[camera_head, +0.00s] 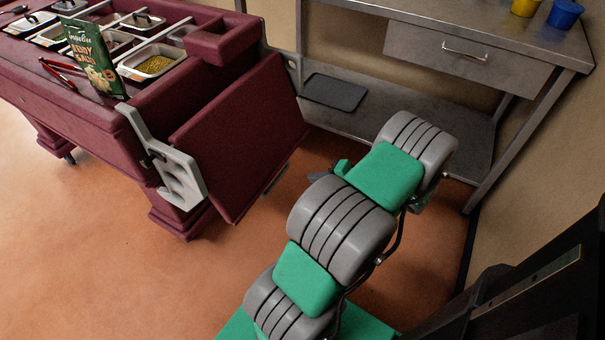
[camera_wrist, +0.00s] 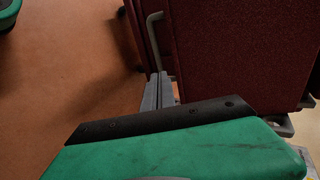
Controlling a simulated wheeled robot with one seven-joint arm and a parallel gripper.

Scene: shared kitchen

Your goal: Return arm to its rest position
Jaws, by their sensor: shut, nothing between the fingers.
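My gripper (camera_wrist: 160,76) shows in the wrist view with its two grey fingers together and nothing between them. The fingertips appear close to the maroon cart (camera_wrist: 235,50) and the lower end of its grey bar handle (camera_wrist: 153,38); I cannot tell whether they touch. In the head view my green and grey arm (camera_head: 345,225) extends from the bottom centre toward the upper right. The gripper is mostly hidden behind the arm there.
The maroon food cart (camera_head: 180,105) with several pans stands at left, its side panel (camera_head: 245,140) hanging down. A steel table (camera_head: 465,60) with a lower shelf stands behind my arm. Orange floor (camera_head: 75,235) is clear at lower left.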

